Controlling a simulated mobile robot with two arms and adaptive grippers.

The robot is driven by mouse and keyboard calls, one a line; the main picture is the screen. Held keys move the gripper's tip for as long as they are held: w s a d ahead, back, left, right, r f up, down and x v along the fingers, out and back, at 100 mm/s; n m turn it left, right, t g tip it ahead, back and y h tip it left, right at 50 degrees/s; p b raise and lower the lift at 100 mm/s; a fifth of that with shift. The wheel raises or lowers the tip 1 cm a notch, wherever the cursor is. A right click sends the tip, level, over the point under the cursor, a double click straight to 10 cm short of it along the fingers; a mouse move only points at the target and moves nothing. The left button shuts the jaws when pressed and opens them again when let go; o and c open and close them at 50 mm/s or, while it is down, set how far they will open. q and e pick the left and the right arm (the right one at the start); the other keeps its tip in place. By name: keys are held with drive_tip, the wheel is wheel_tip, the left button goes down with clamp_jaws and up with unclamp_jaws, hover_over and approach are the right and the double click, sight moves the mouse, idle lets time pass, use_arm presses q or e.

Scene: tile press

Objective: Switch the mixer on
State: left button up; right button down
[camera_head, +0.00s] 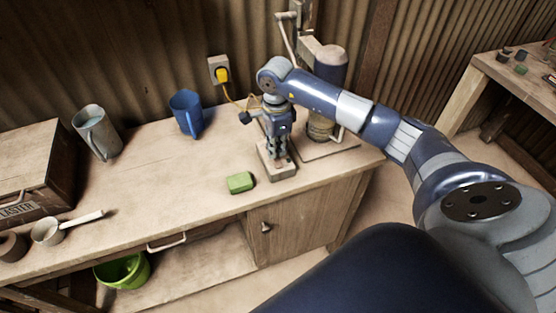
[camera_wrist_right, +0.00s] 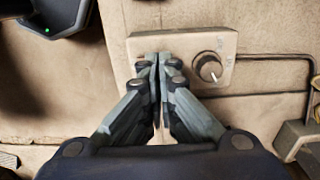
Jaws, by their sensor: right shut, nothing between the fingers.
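A pale control box (camera_head: 286,173) sits on the counter, under my right gripper (camera_head: 281,160). In the right wrist view the box (camera_wrist_right: 195,45) carries a round dark-rimmed knob (camera_wrist_right: 208,67) with a light mark. My right gripper (camera_wrist_right: 158,63) is shut and empty, fingers pointing down, its tips over the box just left of the knob. I cannot tell whether they touch the box. What looks like the mixer (camera_head: 331,66), with a blue-grey rounded top, stands behind my right arm and is partly hidden. My left gripper is not in view.
A blue mug (camera_head: 186,113) and a grey pitcher (camera_head: 97,133) stand left. A yellow plug (camera_head: 223,75) sits in a wall socket. The counter's middle is clear.

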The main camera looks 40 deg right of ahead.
sight(276, 159)
drive_tip(key=shift+f+b, duration=1)
drive_tip(key=shift+f, duration=0.15)
idle(0.8)
drive_tip(key=shift+r, duration=0.1)
drive_tip(key=shift+r+p, duration=1.95)
drive_tip(key=shift+r, duration=1.5)
